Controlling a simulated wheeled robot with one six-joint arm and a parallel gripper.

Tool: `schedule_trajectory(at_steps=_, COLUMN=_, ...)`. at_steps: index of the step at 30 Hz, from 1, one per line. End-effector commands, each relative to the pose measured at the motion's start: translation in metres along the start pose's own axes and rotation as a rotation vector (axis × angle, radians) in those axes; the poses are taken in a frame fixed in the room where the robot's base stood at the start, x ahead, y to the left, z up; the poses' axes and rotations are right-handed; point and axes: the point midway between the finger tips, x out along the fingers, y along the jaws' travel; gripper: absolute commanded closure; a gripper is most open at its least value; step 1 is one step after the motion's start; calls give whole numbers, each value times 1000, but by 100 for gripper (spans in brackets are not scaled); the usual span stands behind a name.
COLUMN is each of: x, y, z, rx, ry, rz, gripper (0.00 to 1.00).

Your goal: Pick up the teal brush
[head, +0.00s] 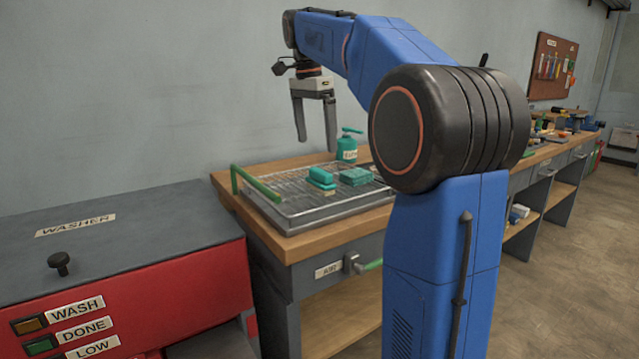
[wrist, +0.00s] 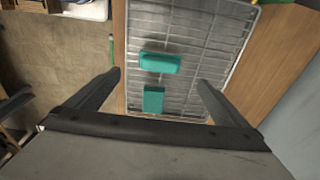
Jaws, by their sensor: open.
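The teal brush (head: 320,177) appears to be the taller block with a paler lower edge, lying on the wire rack of the tray. It also shows in the wrist view (wrist: 160,63), lying crosswise above the middle. A flatter teal block (head: 355,176) lies beside it on the rack, apart from it. It shows nearer the jaws in the wrist view (wrist: 153,99). My gripper (head: 316,146) is open and empty, pointing down above the rack. In the wrist view both blocks lie between the lines of my fingers (wrist: 159,78).
The tray with the wire rack (head: 310,214) sits on a wooden bench. A teal pump bottle (head: 348,150) stands at the back. A green bar (head: 255,184) rises at the tray's left end. The red washer (head: 200,284) stands to the left.

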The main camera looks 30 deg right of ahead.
Motion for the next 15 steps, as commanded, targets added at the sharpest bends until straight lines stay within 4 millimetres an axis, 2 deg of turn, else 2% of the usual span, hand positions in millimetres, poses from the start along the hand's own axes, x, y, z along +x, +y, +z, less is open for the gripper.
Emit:
schedule_trajectory(at_steps=6, x=38, y=1, z=0, rx=0, ry=-1, rz=3, gripper=0)
schedule_trajectory(at_steps=9, x=49, y=0, z=0, rx=0, ry=0, rz=1, gripper=0)
schedule_trajectory(at_steps=15, x=59, y=0, z=0, rx=-1, ry=0, rz=0, gripper=0)
